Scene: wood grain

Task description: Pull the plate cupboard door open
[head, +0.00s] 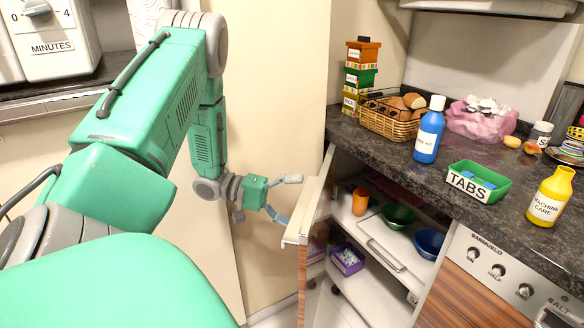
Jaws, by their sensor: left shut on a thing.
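The plate cupboard door (312,205) stands ajar under the dark counter, seen nearly edge-on with its pale top edge and a wood-grain face. My left gripper (284,197) is at the outer side of the door near its top, shut on the door; the exact grip point is hard to make out. Through the gap the cupboard's inside shows an orange cup (360,201), a green bowl (398,216) and a blue bowl (429,242) on a white shelf. A purple box (347,259) sits lower down. My right gripper is not in view.
The counter (400,160) holds a bread basket (392,117), a blue bottle (429,130), a green TABS box (478,182) and a yellow bottle (551,197). A control panel with knobs (497,270) is at lower right. A cream wall (270,90) stands behind my left arm.

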